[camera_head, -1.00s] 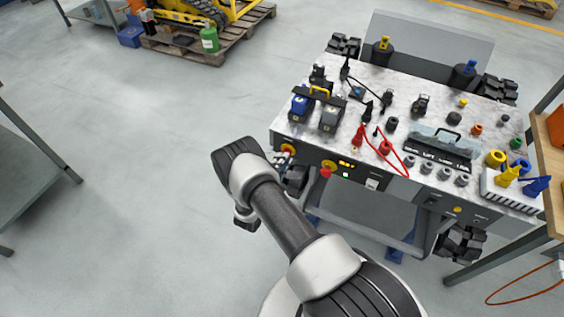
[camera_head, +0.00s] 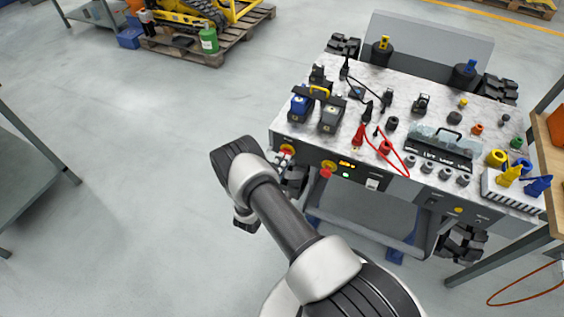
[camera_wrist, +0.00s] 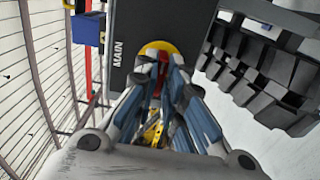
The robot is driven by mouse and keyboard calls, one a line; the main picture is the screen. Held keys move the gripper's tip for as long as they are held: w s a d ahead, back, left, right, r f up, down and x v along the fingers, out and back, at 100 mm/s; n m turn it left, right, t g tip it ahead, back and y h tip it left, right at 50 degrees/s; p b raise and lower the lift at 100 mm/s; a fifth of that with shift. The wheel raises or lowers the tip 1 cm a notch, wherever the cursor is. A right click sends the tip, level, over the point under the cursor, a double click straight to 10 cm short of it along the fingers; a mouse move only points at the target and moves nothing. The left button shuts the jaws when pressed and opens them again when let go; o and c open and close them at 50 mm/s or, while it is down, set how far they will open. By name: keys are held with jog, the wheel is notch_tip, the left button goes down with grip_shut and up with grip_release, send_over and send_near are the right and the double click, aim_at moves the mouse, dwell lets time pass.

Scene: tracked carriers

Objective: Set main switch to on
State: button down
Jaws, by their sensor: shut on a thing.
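The main switch has a round yellow plate (camera_wrist: 158,48) beside the white word MAIN on a dark panel in the wrist view. In the head view, the main switch (camera_head: 287,149) shows yellow and red at the left end of the carrier's front panel. My gripper (camera_wrist: 161,68) reaches the switch, with its blue-grey fingers shut on the red handle. The fingers cover most of the handle, so its exact angle is hard to tell. In the head view my arm hides most of the gripper.
The tracked carrier's top (camera_head: 400,90) holds plugs, cables and several small parts. A red knob on a yellow plate (camera_head: 327,168) sits right of the main switch. Black track blocks (camera_wrist: 265,75) stand close right of my gripper. Open floor (camera_head: 150,200) lies to the left.

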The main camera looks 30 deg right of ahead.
jog(key=c, duration=1.7)
grip_release()
jog(key=v, duration=1.2)
jog(key=shift+r, duration=0.1)
